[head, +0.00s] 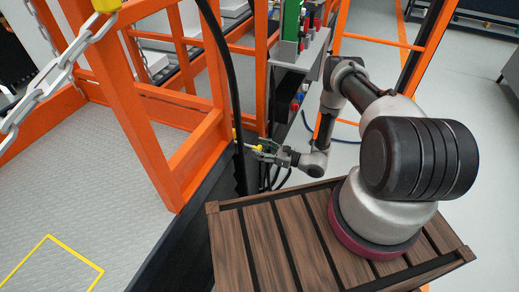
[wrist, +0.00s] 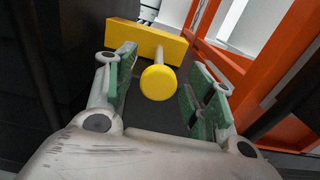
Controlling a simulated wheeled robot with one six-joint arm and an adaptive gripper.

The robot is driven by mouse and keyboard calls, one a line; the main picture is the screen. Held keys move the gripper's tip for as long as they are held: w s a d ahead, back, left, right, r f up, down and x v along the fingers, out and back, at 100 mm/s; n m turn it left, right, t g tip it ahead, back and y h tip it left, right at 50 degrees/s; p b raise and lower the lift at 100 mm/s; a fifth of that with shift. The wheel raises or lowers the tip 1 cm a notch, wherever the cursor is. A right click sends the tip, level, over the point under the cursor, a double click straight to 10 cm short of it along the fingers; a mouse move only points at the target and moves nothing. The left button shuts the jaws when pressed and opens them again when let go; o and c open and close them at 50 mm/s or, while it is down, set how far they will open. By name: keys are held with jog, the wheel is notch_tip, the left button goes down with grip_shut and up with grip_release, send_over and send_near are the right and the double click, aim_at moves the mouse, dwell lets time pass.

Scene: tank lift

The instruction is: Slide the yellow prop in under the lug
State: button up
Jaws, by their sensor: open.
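The yellow prop (wrist: 146,41) shows in the wrist view as a flat yellow block with a short pale stem and a round yellow knob (wrist: 158,82) facing me. My gripper (wrist: 160,95) is open. Its green-padded fingers stand to the left and right of the knob, with a gap on both sides. In the head view my gripper (head: 263,152) is small, beside the dark edge of the lift platform, with a bit of yellow at its tips. I cannot make out the lug for certain; a pale, dark-banded part (wrist: 149,10) shows just beyond the block.
An orange frame (head: 195,155) stands left of my gripper, and a black hose (head: 228,65) hangs down beside it. The grey platform floor (head: 75,185) lies to the left. A control panel (head: 297,45) with buttons stands above and behind. Orange bars (wrist: 240,60) rise at right in the wrist view.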

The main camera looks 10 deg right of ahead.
jog(key=v, duration=1.1)
jog(key=shift+s+d, duration=0.1)
jog(key=shift+d, duration=0.05)
